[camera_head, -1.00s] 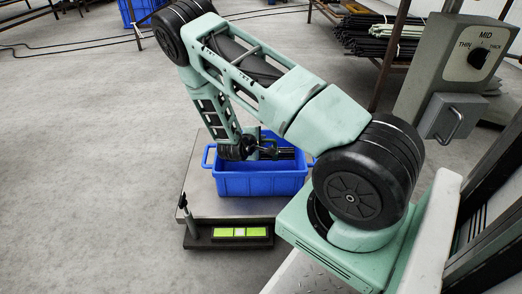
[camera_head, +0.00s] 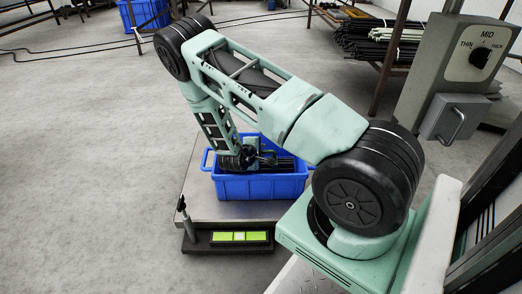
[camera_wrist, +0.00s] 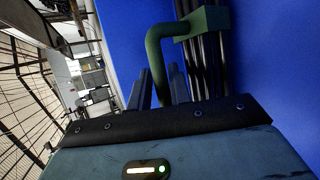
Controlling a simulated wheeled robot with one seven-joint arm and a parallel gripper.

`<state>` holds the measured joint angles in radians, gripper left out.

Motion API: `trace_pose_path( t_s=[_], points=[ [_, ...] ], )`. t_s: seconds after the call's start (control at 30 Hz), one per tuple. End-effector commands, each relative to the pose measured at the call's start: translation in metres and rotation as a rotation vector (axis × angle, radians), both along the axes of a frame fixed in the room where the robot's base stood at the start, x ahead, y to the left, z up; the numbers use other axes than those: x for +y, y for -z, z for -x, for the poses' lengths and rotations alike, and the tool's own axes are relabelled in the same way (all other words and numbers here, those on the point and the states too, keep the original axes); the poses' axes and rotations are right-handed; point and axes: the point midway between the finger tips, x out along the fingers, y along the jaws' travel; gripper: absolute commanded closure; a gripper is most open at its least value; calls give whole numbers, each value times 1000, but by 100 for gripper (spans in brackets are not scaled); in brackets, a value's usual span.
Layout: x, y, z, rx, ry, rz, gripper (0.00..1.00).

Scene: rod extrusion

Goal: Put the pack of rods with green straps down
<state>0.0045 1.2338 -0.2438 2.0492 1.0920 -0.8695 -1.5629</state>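The pack of black rods (camera_wrist: 208,55) with a green strap and handle (camera_wrist: 158,50) lies along the inside of the blue bin (camera_head: 262,187). In the wrist view the handle runs down between the two dark fingers of my gripper (camera_wrist: 160,92), which sit close on either side of it. My gripper is shut on this handle. In the head view the rods (camera_head: 285,164) show just below the bin's rim, and my arm hides part of them. The rods' contact with the bin floor is hidden.
The bin stands on a grey platform scale (camera_head: 205,208) with a lit green display (camera_head: 240,236). A rack of rods (camera_head: 375,38) is at the back right. A control box (camera_head: 462,65) with a MID/THIN/THICK dial stands at the right. Open floor lies to the left.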

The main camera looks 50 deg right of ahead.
Motion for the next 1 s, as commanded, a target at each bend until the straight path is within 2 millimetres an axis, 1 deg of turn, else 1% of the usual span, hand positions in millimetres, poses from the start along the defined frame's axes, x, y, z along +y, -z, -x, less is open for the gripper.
trace_pose_path(
  t_s=[0.37,0.47,0.53,0.8,1.0],
  points=[
    [0,-2,0,-1,0,2,66],
    [0,-7,0,-1,1,2,66],
    [0,-15,0,-3,0,2,66],
    [49,-49,11,1,-5,2,66],
    [81,-67,18,1,-4,2,66]
  ],
)
